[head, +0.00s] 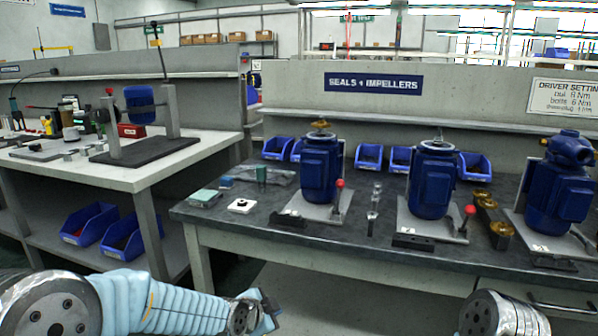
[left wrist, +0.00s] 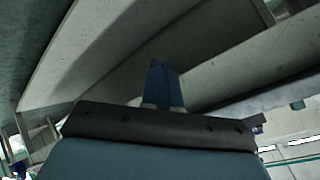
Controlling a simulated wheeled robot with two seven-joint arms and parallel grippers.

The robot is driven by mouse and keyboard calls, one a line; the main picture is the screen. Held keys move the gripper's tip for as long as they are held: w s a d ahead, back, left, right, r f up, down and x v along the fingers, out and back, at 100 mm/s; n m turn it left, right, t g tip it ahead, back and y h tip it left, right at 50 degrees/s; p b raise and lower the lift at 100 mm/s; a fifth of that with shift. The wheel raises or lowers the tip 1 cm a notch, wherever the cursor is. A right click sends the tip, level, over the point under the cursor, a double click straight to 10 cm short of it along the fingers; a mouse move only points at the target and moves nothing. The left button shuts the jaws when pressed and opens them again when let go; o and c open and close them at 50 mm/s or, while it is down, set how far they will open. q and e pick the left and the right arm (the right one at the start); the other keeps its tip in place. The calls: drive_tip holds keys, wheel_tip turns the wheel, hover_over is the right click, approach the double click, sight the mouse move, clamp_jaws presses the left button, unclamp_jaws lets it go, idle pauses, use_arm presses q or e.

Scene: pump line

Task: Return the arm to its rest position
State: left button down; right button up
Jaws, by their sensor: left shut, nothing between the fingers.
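My left arm comes in from the lower left in the head view, in a pale blue sleeve. Its gripper (head: 266,312) hangs low in front of the bench, below the benchtop and clear of everything on it. In the left wrist view the blue fingers of the left gripper (left wrist: 158,70) are together with nothing between them. Grey bench structure fills the space beyond them. Part of my right arm shows at the bottom right of the head view; its gripper is out of the picture.
The dark-topped bench (head: 270,222) carries several blue pumps, one at the left (head: 320,170), one in the middle (head: 432,180) and one at the right (head: 560,185). Blue bins (head: 369,157) line its back. A second bench (head: 130,178) stands at the left, with bins underneath (head: 88,224).

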use_arm(q)
drive_tip(key=s+a+f+n+g+y, duration=0.1)
drive_tip(key=s+a+f+n+g, duration=0.15)
drive_tip(key=f, duration=0.45)
drive_tip(key=s+a+f+n+g, duration=0.1)
drive_tip(key=s+f+n, duration=0.25)
drive_tip(key=f, duration=0.45)
drive_tip(key=s+f+n+g, duration=0.2)
drive_tip(key=s+f+n, duration=0.3)
drive_tip(key=s, duration=0.5)
drive_tip(key=s+a+f+n+g, duration=0.1)
drive_tip(key=s+f+n+g, duration=0.2)
drive_tip(key=s+f, duration=0.6)
drive_tip(key=shift+s+a+f+n+h, duration=0.15)
drive_tip(key=shift+s+f+n+h, duration=0.2)
drive_tip(key=shift+s+n, duration=0.65)
